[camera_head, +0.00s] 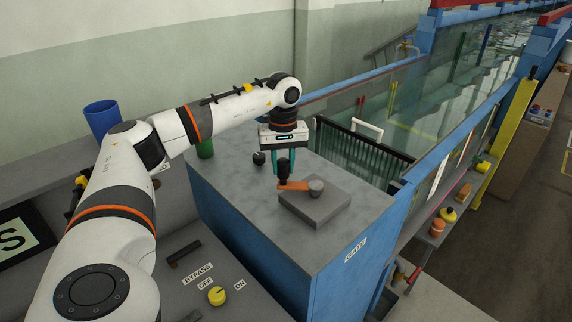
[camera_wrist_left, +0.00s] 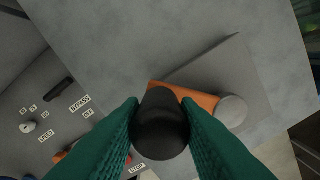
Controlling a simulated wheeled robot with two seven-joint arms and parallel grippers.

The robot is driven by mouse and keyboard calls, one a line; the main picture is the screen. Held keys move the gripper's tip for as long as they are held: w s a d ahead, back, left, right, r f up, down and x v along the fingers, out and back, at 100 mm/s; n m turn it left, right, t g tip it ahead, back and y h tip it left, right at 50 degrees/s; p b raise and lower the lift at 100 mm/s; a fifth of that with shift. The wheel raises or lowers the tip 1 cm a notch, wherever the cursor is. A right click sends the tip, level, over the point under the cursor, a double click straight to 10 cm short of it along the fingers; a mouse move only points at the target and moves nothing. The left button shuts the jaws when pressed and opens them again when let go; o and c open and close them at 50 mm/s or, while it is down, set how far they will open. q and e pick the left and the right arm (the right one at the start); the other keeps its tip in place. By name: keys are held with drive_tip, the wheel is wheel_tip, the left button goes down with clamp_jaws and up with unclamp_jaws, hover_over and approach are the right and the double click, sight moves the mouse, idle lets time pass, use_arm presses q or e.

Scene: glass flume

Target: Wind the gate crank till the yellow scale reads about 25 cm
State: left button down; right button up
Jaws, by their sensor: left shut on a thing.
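The gate crank has an orange arm (camera_head: 296,186), a grey round hub (camera_head: 316,187) and an upright black handle (camera_head: 283,171). It sits on a grey block (camera_head: 316,208) on top of the blue cabinet marked GATE. My left gripper (camera_head: 288,160) points down with its teal fingers shut on the black handle. In the left wrist view the handle (camera_wrist_left: 160,130) is between the fingers, and the arm (camera_wrist_left: 197,100) runs right to the hub (camera_wrist_left: 232,110). A yellow sloping strip (camera_head: 505,130) stands along the flume; I cannot tell if it is the scale, and no reading is legible. My right gripper is not in view.
The glass flume (camera_head: 455,85) with water runs behind and right of the cabinet (camera_head: 345,270). A black knob (camera_head: 258,158) and a green cylinder (camera_head: 205,148) are near the cabinet's back. A yellow bypass knob (camera_head: 217,296) is on the lower panel. A blue cup (camera_head: 102,118) stands left.

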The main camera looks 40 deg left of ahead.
use_arm(q)
drive_tip(key=c, duration=1.1)
unclamp_jaws()
drive_tip(key=shift+w+a, duration=0.1)
wheel_tip(320, 180, up, 7)
drive_tip(key=shift+w+f+b, duration=0.1)
drive_tip(key=shift+b, duration=1)
wheel_tip(320, 180, up, 5)
drive_tip(key=shift+r+p, duration=0.2)
drive_tip(key=shift+p, duration=0.3)
drive_tip(key=shift+f, duration=0.15)
